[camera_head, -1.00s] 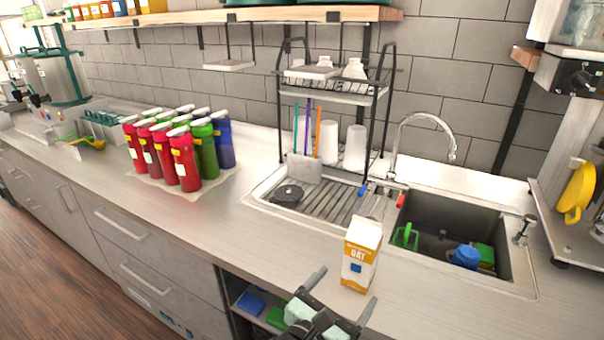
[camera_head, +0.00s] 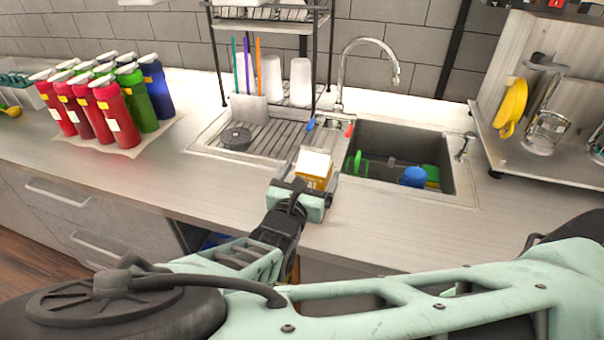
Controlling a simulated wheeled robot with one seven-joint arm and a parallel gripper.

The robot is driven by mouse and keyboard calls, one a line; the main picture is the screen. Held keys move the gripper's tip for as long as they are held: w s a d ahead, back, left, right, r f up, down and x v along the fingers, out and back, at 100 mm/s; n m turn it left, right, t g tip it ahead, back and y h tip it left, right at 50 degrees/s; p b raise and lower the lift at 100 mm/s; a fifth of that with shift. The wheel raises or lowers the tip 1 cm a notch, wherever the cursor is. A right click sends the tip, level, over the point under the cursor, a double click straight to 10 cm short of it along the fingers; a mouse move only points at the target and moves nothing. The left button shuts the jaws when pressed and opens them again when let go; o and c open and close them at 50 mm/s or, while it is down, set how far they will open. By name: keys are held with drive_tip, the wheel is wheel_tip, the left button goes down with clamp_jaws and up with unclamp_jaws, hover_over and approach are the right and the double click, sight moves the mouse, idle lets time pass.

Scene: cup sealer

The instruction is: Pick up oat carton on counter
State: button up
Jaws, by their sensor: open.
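The oat carton (camera_head: 315,168) stands upright on the counter in front of the sink, white on top with an orange body. Only its top and upper part show. My gripper (camera_head: 304,190) is open right at the carton, on its near side, and hides the carton's lower part. The fingers appear to lie on either side of the carton, but I cannot tell whether they touch it.
The sink (camera_head: 400,160) with a blue and green items lies behind and right of the carton. A drying rack (camera_head: 272,24) stands behind. Several coloured bottles (camera_head: 117,115) stand at left. The counter (camera_head: 400,232) right of the carton is clear.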

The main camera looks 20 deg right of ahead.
drive_tip(key=b+x, duration=0.1)
drive_tip(key=x, duration=0.4)
drive_tip(key=shift+r+b, duration=0.1)
drive_tip(key=shift+b, duration=0.3)
drive_tip(key=shift+s, duration=0.1)
drive_tip(key=c, duration=1.7)
drive_tip(key=shift+d+r, duration=0.1)
drive_tip(key=shift+r, duration=0.05)
clamp_jaws()
